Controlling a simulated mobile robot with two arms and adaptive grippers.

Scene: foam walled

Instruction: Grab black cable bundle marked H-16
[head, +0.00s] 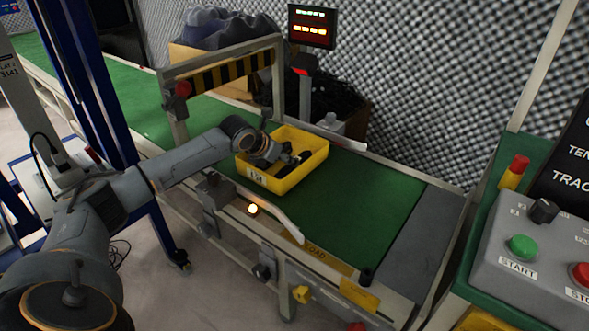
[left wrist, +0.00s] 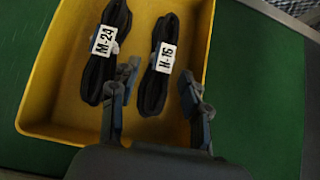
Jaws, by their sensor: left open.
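The black cable bundle marked H-16 (left wrist: 153,95) lies in a yellow bin (left wrist: 45,100), with its white label facing up in the left wrist view. A second black bundle, marked M-24 (left wrist: 95,75), lies to its left. My left gripper (left wrist: 158,88) is open and empty, with one finger on each side of the H-16 bundle; I cannot tell how far above it the fingertips are. In the head view my left gripper (head: 283,155) reaches into the bin (head: 285,183), and the arm hides part of the inside. My right gripper is not in view.
The bin stands on a green conveyor belt (head: 365,205) with metal side rails. A striped black and yellow gate (head: 225,75) crosses the belt behind my arm. A control panel (head: 535,245) is at the right. The belt right of the bin is clear.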

